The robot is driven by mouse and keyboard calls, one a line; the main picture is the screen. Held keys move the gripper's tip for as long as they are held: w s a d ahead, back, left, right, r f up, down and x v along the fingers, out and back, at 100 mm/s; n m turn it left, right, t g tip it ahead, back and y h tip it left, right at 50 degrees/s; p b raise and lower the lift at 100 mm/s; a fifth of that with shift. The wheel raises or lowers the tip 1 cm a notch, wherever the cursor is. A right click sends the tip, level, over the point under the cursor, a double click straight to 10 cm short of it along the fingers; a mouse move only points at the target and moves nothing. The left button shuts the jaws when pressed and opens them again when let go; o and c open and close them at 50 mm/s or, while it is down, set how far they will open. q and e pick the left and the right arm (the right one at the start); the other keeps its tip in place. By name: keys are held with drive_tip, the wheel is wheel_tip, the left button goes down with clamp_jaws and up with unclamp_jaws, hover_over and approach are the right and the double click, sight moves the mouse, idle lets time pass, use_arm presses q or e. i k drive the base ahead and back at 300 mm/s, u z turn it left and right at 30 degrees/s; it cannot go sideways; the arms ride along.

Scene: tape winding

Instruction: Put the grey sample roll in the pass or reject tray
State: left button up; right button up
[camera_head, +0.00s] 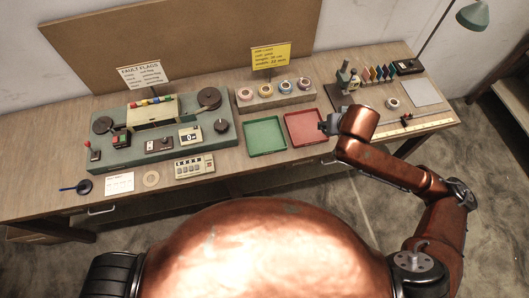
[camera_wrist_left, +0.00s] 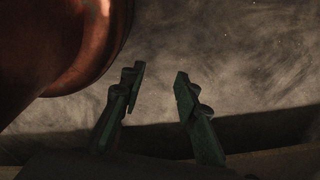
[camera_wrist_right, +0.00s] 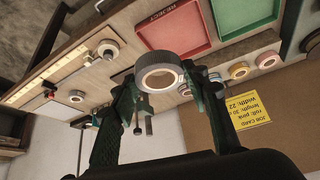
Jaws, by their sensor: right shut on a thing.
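My right gripper (camera_head: 329,124) is at the right side of the red tray (camera_head: 305,128), above the table. In the right wrist view it is shut on a grey roll (camera_wrist_right: 160,75) with a pale core, held between both fingertips. The red tray there reads REJECT (camera_wrist_right: 175,26). The green tray (camera_head: 264,136) stands left of the red one and also shows in the right wrist view (camera_wrist_right: 245,14). Both trays look empty. My left gripper (camera_wrist_left: 160,74) is open and empty, with floor beyond it; it is out of the head view.
Several coloured rolls stand on a block (camera_head: 276,96) behind the trays. A yellow job card (camera_head: 271,55) stands behind it. The winding machine (camera_head: 160,135) is to the left. Another roll (camera_head: 392,102) and a microscope-like device (camera_head: 345,78) are to the right.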

sight(263, 137)
drive_tip(key=k, duration=0.9)
drive_tip(key=u, duration=0.9)
drive_tip(key=i, duration=1.15)
drive_tip(key=z, duration=0.45)
drive_tip(key=i, duration=0.5)
drive_tip(key=z, duration=0.6)
